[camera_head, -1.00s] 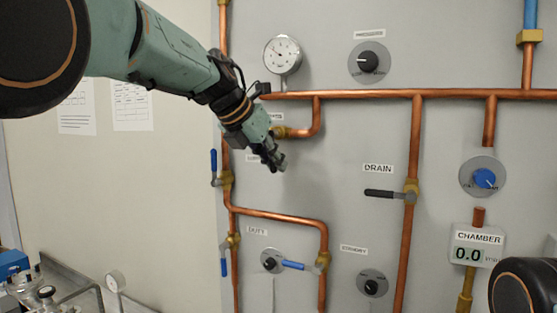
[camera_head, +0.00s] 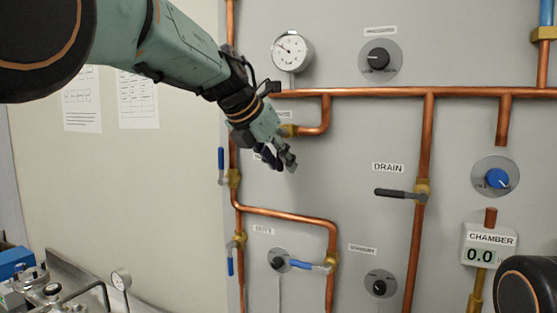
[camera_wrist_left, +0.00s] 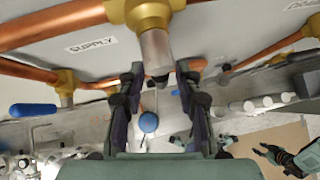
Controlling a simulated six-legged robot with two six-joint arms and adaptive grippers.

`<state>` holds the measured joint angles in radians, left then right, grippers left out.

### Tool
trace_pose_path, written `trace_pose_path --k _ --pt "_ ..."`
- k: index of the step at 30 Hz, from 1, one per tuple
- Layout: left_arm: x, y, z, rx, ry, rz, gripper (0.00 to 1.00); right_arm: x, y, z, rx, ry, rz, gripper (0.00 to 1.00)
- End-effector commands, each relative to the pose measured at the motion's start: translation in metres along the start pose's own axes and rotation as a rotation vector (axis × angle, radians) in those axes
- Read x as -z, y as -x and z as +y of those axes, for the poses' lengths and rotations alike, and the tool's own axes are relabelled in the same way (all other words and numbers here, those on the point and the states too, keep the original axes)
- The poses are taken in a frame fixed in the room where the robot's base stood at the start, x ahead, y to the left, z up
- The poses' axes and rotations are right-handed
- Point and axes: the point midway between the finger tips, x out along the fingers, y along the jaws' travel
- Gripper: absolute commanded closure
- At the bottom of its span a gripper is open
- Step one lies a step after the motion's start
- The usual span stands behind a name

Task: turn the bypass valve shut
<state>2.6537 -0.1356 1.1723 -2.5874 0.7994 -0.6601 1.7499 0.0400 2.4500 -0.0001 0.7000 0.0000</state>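My left gripper (camera_head: 285,160) is in front of the panel, below the short copper branch pipe (camera_head: 325,115). In the left wrist view its two fingers (camera_wrist_left: 160,85) are apart, with a steel cylinder (camera_wrist_left: 157,52) under a brass fitting (camera_wrist_left: 150,12) between them. I cannot tell whether they touch it. No readable label names the bypass valve; the gripper partly hides a label by this branch. A SUPPLY label (camera_wrist_left: 91,46) shows left of the fitting. At the wrist view's lower right, a small dark claw (camera_wrist_left: 268,152) on a teal arm looks like my right gripper; its state is unclear.
The DRAIN valve's black lever (camera_head: 400,193) points left. A blue lever (camera_head: 221,162) hangs upright left of the gripper, another (camera_head: 230,265) lower down. A gauge (camera_head: 291,50) and knob (camera_head: 380,57) sit above. The CHAMBER display (camera_head: 489,247) reads 0.0. The panel between gripper and DRAIN lever is bare.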

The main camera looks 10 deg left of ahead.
Motion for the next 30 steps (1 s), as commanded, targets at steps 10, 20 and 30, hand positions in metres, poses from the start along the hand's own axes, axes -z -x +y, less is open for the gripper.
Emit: trace_pose_path --k 10,20,30 --pt "-0.002 0.004 0.002 -0.001 0.001 -0.004 0.64 0.000 0.000 0.000 0.000 0.000 0.000 0.60" --pt "-0.002 0.063 0.001 -0.001 0.001 -0.008 0.64 0.000 0.000 0.000 0.000 0.000 0.000 0.60" --pt "-0.001 0.114 0.001 -0.001 0.000 -0.004 0.64 0.000 0.000 0.000 0.000 0.000 0.000 0.60"
